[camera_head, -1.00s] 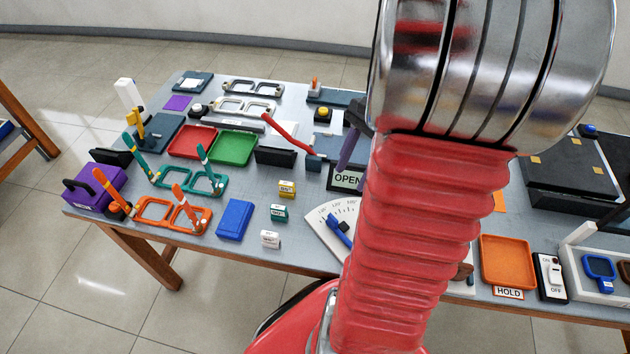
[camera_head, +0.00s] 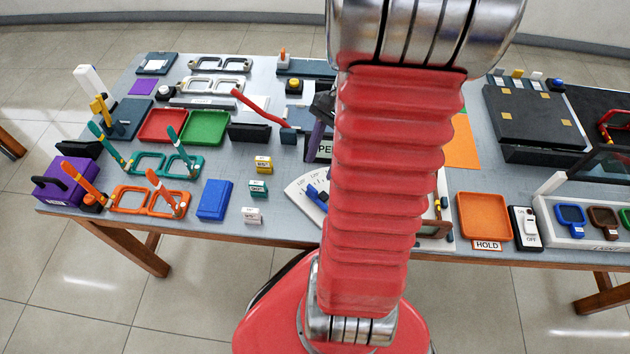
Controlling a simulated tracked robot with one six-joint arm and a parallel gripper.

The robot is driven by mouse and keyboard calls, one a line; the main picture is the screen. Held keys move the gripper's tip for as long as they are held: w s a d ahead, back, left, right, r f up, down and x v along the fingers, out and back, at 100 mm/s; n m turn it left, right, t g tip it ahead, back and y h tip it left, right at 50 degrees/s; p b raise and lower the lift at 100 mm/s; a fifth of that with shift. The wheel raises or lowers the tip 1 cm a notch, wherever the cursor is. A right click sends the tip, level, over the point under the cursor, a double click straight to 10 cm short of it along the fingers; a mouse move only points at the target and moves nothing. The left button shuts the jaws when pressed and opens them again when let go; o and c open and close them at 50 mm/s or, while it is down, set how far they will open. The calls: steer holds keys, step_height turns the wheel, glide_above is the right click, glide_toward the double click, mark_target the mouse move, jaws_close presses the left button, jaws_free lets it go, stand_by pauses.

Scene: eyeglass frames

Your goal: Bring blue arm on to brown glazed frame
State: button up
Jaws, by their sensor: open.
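A blue piece (camera_head: 316,198), possibly the blue arm, lies on a white angle dial (camera_head: 299,188) left of my red arm, which partly hides both. No complete brown glazed frame shows. A brown-edged item (camera_head: 436,229) at the front of the table is mostly hidden behind my arm, and I cannot tell what it is. A brown lens-shaped piece (camera_head: 603,219) sits in a white holder at the right. My arm rises out of the top of the picture, and my gripper is not in view.
Orange (camera_head: 145,200) and teal (camera_head: 170,164) frames with raised arms stand at the left, near a blue block (camera_head: 214,200). Red (camera_head: 162,126) and green (camera_head: 205,128) trays lie behind. An orange HOLD tray (camera_head: 484,216) and switch (camera_head: 525,229) sit at the front right.

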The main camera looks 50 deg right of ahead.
mark_target(313, 187)
steer(key=x, duration=0.7)
steer(key=shift+a+f, duration=0.2)
steer(key=shift+f, duration=0.1)
steer(key=shift+c, duration=0.2)
steer(key=c, duration=0.8)
steer(key=shift+d, duration=0.15)
